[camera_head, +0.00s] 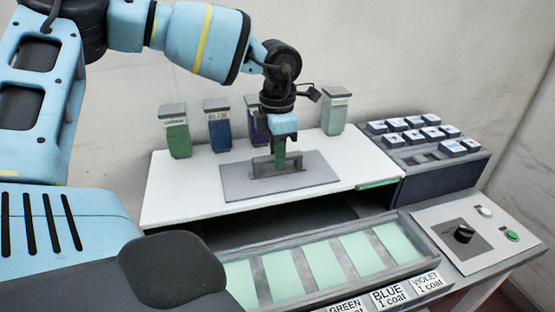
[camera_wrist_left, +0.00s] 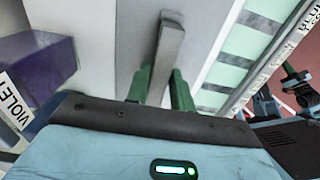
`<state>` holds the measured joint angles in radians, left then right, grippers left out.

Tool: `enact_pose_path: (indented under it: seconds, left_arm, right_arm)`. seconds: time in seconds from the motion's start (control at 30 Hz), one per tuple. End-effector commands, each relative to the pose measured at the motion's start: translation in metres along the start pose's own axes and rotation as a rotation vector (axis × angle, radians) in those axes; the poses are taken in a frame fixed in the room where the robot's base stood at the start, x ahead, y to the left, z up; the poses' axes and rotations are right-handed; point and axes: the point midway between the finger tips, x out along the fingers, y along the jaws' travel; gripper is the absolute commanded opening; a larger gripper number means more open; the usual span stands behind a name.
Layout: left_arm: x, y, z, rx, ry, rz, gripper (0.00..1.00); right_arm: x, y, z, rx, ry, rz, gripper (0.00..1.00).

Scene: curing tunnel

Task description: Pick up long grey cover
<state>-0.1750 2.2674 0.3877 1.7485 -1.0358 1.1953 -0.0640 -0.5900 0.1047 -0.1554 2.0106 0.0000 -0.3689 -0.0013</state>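The long grey cover (camera_head: 235,183) is a flat plate with a raised bar handle (camera_head: 262,166) along its middle. It lies flat on the white tunnel top. My left gripper (camera_head: 280,160) points down at the handle, its green fingers at the bar's height. In the left wrist view, the grey bar (camera_wrist_left: 170,40) runs between the two green fingers (camera_wrist_left: 161,75), one on each side. Whether they press on it cannot be seen.
Several labelled containers stand behind the cover, including a green one (camera_head: 177,139), a blue one (camera_head: 218,132) and a pale one (camera_head: 335,114). A button box (camera_head: 435,175) is at right. A tray of pale panels (camera_head: 405,262) lies in front, beside a knob panel (camera_head: 490,250).

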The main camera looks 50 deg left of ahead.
Motion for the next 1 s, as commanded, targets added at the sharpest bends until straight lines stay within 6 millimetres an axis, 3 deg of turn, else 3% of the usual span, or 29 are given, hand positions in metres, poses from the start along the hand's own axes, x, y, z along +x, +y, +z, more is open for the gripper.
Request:
enact_pose_path:
  seconds: [0.03, 0.17, 0.67, 1.0]
  left_arm:
    - [0.0, 0.0, 0.0, 0.0, 0.0, 0.0, 0.17]
    - [0.0, 0.0, 0.0, 0.0, 0.0, 0.0, 0.0]
    - [-0.006, 0.0, 0.001, 0.0, -0.002, 0.002, 0.0]
    - [-0.063, 0.001, 0.001, -0.001, -0.004, 0.003, 0.0]
  right_arm:
    - [0.0, 0.0, 0.0, 0.0, -0.001, 0.0, 0.0]
    - [0.0, 0.0, 0.001, 0.0, -0.002, 0.0, 0.0]
    - [0.0, 0.0, 0.003, -0.001, -0.006, 0.0, 0.0]
    - [0.003, 0.0, 0.01, 0.0, -0.017, -0.002, 0.0]
